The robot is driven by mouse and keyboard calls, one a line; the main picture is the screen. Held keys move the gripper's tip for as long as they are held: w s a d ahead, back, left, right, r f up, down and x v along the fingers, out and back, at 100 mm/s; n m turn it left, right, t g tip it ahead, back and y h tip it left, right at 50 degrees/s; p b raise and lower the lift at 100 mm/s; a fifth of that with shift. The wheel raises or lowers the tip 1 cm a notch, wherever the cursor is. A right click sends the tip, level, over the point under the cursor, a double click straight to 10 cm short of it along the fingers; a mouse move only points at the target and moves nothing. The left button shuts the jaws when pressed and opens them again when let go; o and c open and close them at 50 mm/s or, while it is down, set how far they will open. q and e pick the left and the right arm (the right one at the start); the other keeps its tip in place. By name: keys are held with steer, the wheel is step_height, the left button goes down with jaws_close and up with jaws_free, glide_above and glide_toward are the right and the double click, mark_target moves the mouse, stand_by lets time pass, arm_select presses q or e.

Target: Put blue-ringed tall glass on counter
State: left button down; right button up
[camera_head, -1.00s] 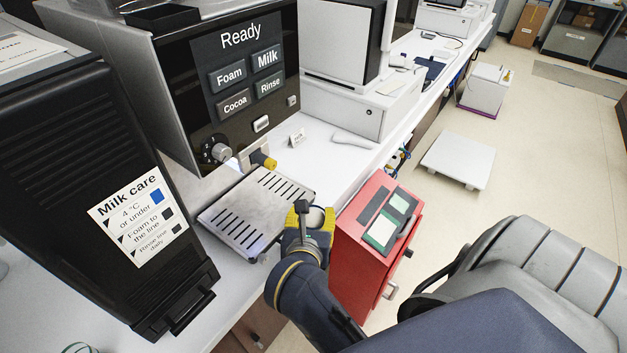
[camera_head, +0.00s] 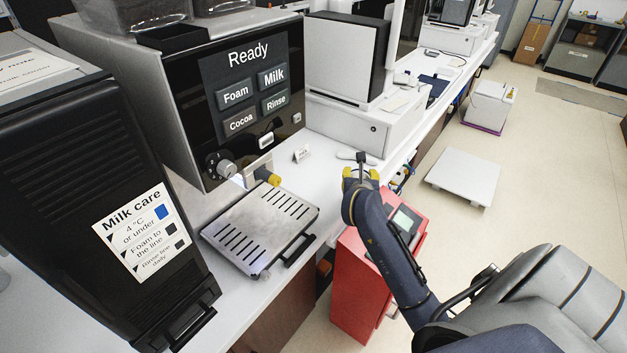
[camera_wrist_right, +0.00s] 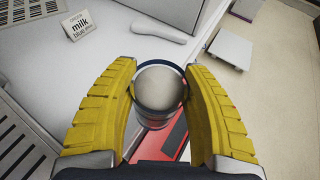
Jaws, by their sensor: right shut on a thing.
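My right gripper (camera_head: 360,177) has yellow fingers and is beyond the right side of the drip tray, by the counter's front edge. In the right wrist view the gripper (camera_wrist_right: 160,100) is shut around a clear glass (camera_wrist_right: 158,88) with a dark blue rim ring and pale contents. The glass is seen from above, with the red unit partly below it. The arm and gripper hide the glass in the head view. The white counter (camera_head: 335,140) runs behind the gripper; it also shows in the right wrist view (camera_wrist_right: 90,75). My left gripper is not in view.
A milk machine (camera_head: 250,110) stands behind the slotted drip tray (camera_head: 262,225). A red unit (camera_head: 365,285) stands in front. Bare counter lies around the card.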

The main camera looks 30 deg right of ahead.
steer(key=shift+w+a+f, duration=0.55)
steer(key=shift+w+a, duration=0.55)
steer(key=shift+w, duration=1.75)
steer(key=shift+w+a+f, duration=0.55)
steer(key=shift+w+a, duration=0.6)
steer(key=shift+w, duration=1.65)
steer(key=shift+w+a+f, duration=0.55)
steer(key=shift+w+a, duration=0.55)
steer(key=shift+w, duration=1.75)
steer(key=shift+f, duration=0.15)
steer(key=o, duration=1.5)
steer(key=shift+o, duration=0.2)
steer(key=v, duration=1.2)
steer(key=shift+s+d, duration=0.1)
